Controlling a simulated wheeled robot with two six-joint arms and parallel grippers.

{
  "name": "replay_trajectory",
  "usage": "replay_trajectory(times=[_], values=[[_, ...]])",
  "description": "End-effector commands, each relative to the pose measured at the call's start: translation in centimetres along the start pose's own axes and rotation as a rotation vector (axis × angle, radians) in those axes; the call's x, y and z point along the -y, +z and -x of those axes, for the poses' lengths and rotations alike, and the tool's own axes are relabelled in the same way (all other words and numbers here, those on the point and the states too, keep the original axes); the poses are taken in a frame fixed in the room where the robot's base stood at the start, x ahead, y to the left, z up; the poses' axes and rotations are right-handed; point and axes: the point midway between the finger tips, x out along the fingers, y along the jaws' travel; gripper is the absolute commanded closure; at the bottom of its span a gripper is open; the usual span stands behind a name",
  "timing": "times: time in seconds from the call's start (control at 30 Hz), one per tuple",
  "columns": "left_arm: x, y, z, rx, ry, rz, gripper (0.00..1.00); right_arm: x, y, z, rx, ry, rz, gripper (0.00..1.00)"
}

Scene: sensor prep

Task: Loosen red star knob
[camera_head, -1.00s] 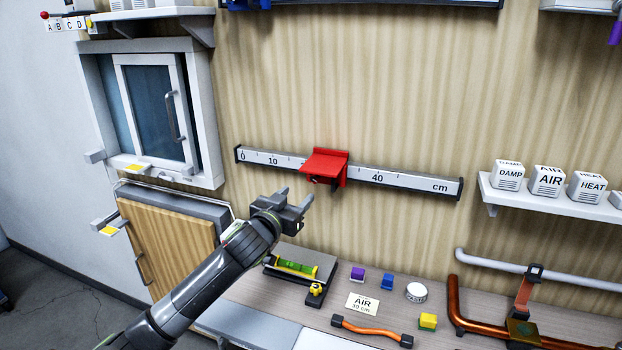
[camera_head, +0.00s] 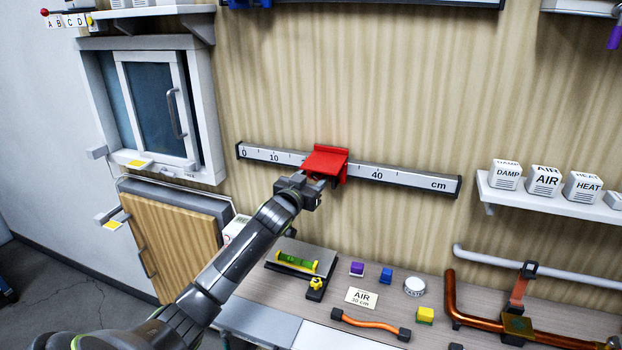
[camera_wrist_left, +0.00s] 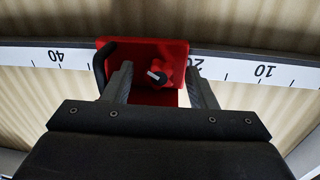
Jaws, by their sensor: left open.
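The red slider (camera_head: 325,161) sits on the white centimetre rail (camera_head: 406,180) on the wall, between the 10 and 40 marks. In the left wrist view, the red star knob (camera_wrist_left: 161,72) with a black and white centre shows on the underside of the red slider (camera_wrist_left: 176,50). My left gripper (camera_head: 318,183) is just below the slider. In the wrist view its two fingers (camera_wrist_left: 158,82) are open, one on each side of the knob, and I see gaps between them and it. The knob is hidden in the head view. My right gripper is not in view.
The bench below holds a green level (camera_head: 297,262), a card reading AIR 30 cm (camera_head: 362,298), small blocks, a white jar (camera_head: 414,287) and an orange hose (camera_head: 370,324). A shelf with white AIR, DAMP and HEAT boxes (camera_head: 544,181) is at right. A window (camera_head: 150,105) is at left.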

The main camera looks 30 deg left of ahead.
Motion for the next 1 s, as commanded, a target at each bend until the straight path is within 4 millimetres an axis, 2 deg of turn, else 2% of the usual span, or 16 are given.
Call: replay_trajectory(times=[0.1, 0.43, 0.73, 1.0], values=[[0.0, 0.0, 0.0, 0.0, 0.0, 0.0, 0.5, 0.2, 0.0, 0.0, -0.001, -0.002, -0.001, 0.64], [0.0, 0.0, 0.0, 0.0, 0.0, 0.001, 0.93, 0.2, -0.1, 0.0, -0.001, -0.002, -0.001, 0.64], [0.0, 0.1, 0.0, -0.004, 0.0, 0.039, 0.93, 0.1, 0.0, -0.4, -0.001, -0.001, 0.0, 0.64], [0.0, 0.3, 0.0, -0.019, -0.002, 0.201, 0.93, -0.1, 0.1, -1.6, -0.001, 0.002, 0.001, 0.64]])
